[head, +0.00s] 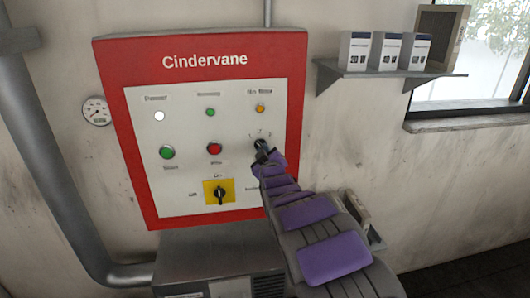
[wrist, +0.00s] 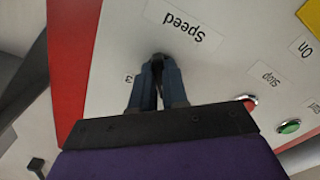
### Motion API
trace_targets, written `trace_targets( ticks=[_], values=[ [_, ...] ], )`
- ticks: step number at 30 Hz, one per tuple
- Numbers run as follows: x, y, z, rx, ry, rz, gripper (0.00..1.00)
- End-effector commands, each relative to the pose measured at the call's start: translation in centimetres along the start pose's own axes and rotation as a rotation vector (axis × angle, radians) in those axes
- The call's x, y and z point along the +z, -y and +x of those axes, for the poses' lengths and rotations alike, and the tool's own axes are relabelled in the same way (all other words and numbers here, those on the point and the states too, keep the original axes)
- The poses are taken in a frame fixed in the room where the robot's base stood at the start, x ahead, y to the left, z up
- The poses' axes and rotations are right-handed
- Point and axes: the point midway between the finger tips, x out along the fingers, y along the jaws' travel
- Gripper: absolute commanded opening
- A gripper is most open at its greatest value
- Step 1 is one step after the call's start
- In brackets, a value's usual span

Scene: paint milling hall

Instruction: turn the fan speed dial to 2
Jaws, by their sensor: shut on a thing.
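The fan speed dial is on the right side of the white face of the red-framed control panel (head: 203,220), below an amber lamp. My gripper (head: 262,148) covers most of it in the head view. In the wrist view, which is upside down, my gripper (wrist: 158,68) has its blue-grey fingers closed together on the dial (wrist: 158,57), of which only a dark bit shows between the tips. The Speed label (wrist: 183,25) is beside it, and a 3 mark (wrist: 129,78) shows left of the fingers. Where the dial points cannot be told.
A green button (head: 167,152), a red button (head: 214,149) and a black rotary switch on a yellow plate (head: 208,195) are left of my gripper. A shelf (head: 395,75) with white boxes is at upper right. A grey pipe (head: 45,150) runs along the left.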

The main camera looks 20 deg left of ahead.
Motion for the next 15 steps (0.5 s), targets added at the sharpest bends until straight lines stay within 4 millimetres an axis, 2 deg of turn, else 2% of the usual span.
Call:
trace_targets(
  ticks=[1,15],
  values=[
    [-0.62,-0.02,0.01,0.001,-0.010,0.034,0.00],
    [-0.90,0.02,-0.01,0.001,-0.016,0.420,0.00]
  ],
)
